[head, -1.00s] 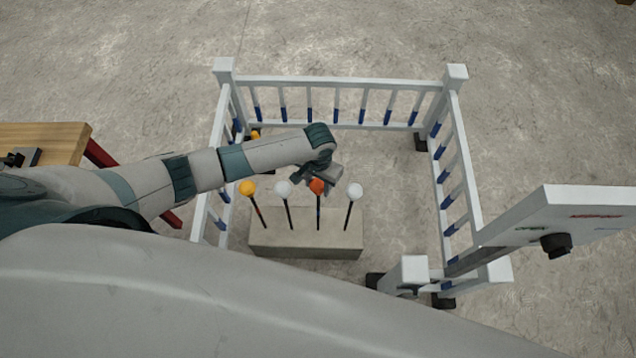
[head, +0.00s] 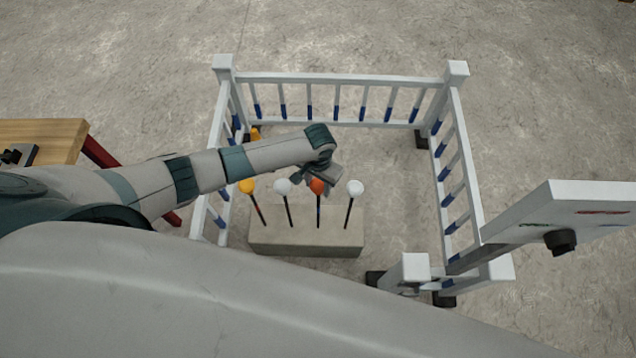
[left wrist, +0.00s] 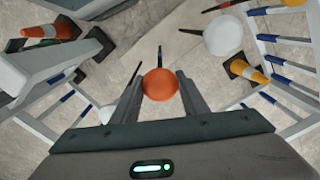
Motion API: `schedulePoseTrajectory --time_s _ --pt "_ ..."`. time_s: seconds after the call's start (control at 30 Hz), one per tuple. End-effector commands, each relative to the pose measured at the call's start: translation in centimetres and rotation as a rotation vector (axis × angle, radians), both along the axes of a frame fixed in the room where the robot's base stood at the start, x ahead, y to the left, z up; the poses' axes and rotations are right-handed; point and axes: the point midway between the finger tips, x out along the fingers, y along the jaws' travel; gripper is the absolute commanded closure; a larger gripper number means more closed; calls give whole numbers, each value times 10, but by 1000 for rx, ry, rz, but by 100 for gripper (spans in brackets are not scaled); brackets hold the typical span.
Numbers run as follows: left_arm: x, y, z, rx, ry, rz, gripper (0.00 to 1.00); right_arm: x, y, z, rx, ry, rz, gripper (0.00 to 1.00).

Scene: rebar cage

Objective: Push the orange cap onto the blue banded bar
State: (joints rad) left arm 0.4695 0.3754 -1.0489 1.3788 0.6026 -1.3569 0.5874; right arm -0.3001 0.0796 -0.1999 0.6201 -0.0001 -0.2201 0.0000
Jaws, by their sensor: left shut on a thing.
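The orange cap (head: 317,186) is at the top of the third dark bar (head: 318,211) from the left. My left gripper (head: 317,180) is shut on the cap from behind. In the left wrist view the orange cap (left wrist: 160,85) sits between the two fingers, with a thin dark bar (left wrist: 158,54) showing past it. The bar's band is too small to tell clearly. I cannot tell how far the cap is down on the bar. My right gripper is not in view.
The bars stand in a concrete block (head: 290,240). A yellow cap (head: 246,186) and white caps (head: 283,187) (head: 355,188) top its other bars. A white railing (head: 335,78) with blue bands surrounds it. An orange cone (left wrist: 250,72) stands on the floor.

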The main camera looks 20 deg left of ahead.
Motion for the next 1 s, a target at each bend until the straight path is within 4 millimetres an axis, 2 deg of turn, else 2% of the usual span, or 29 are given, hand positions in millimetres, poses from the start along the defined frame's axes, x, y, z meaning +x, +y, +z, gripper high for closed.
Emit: schedulePoseTrajectory --time_s 0.57,0.6,0.67,1.0 --pt "0 0 -13 0 0 1 81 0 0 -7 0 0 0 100" --pt "0 0 -12 0 0 1 50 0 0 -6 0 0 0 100" --pt "0 0 -12 0 0 1 38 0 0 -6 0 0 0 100" --pt "0 0 -11 0 0 0 38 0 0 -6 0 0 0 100"
